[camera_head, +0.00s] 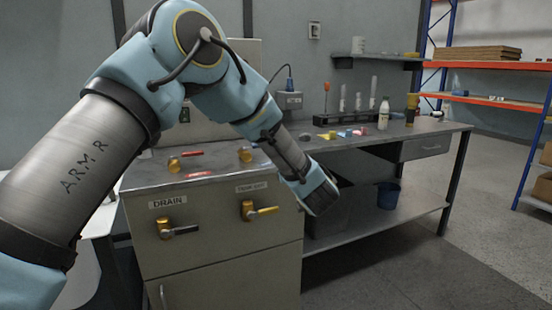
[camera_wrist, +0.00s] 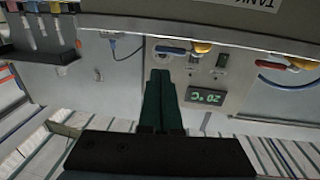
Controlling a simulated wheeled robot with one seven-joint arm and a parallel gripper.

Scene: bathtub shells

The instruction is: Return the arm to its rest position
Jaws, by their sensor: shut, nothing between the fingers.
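My arm, marked ARM R, crosses the left half of the head view, bent at its elbow. Its end, my gripper (camera_head: 320,200), hangs in front of the right edge of the valve cabinet (camera_head: 220,265), pointing downward. The fingers are hard to make out there. In the wrist view my gripper (camera_wrist: 160,74) shows dark green fingers closed together with nothing between them. They touch nothing that I can see.
Floor in front is clear.

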